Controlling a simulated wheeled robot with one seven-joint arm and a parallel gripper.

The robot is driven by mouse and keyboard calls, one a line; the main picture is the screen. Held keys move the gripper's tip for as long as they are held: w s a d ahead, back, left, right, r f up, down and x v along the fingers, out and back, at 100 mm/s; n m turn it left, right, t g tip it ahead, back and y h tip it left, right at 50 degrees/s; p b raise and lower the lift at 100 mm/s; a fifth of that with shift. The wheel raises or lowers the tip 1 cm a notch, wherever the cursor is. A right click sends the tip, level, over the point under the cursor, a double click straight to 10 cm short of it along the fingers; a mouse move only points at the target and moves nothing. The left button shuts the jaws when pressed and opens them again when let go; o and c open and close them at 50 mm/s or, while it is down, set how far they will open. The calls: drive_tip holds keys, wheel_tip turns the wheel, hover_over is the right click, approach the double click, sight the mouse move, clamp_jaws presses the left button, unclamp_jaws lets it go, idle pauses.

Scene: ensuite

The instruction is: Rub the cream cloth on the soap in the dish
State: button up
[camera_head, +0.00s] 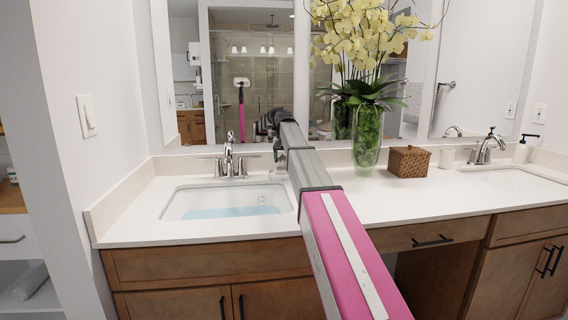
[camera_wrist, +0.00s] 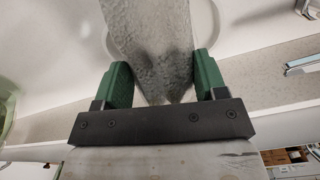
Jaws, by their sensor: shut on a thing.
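In the wrist view, the green fingers of my gripper (camera_wrist: 161,78) are shut on a cloth (camera_wrist: 150,38), which looks greyish and textured here. The cloth stretches from between the fingers to the top of the picture. Behind it is a round white dish (camera_wrist: 214,24), with its rim showing on both sides of the cloth. The cloth covers the dish's middle, so I cannot see the soap or tell whether the cloth touches it. In the head view, my arm reaches over the counter, and I cannot make out the cloth, dish or soap.
A white counter (camera_head: 400,206) runs along the mirror. A sink with bluish water (camera_head: 232,212) and a faucet (camera_head: 229,158) are left of my arm. A glass vase of yellow orchids (camera_head: 367,137) and a brown woven box (camera_head: 409,161) stand to its right.

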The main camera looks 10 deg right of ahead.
sight(284, 157)
drive_tip(key=shift+r, duration=2.15)
